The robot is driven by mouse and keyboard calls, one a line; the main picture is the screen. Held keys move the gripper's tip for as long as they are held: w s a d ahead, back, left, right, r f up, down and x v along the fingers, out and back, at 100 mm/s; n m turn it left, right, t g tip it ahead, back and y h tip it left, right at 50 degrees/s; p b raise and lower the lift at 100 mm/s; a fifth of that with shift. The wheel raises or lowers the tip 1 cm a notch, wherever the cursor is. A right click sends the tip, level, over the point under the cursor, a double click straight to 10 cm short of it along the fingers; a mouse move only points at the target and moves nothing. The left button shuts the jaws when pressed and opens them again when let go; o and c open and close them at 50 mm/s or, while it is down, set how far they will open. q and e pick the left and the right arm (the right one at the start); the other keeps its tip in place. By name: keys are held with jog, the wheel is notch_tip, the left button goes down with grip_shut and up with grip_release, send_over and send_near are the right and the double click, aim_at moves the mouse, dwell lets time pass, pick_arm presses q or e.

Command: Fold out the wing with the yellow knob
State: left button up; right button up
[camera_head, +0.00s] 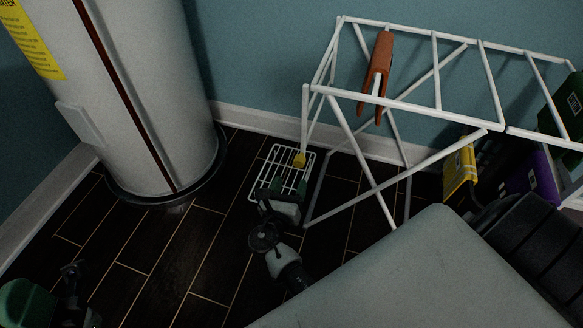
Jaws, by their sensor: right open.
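The white drying rack (437,70) stands against the blue wall at the right. Its wing (268,172), a small white wire grid, shows low at the rack's left end. The yellow knob (299,160) sits at the wing's upper right part. My right gripper (291,186) is open just below the knob in the picture, with its green-tipped fingers in front of the grid. The knob appears clear of the fingers; I cannot tell whether they touch the wing. Part of my left arm, with a dark end (72,272), shows at the lower left; its jaws are unclear.
A large white water heater (150,90) stands at the left. An orange-brown peg-shaped thing (381,62) hangs on the rack. A yellow item (460,170), a purple box (528,178) and a green box (562,108) are at the right.

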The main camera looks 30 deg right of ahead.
aim_at(298, 165)
jog(key=b+x, duration=0.2)
jog(key=x, duration=0.7)
jog(key=shift+f, duration=0.15)
jog(key=shift+w+d+b, duration=0.35)
jog(key=shift+d, duration=0.1)
grip_shut()
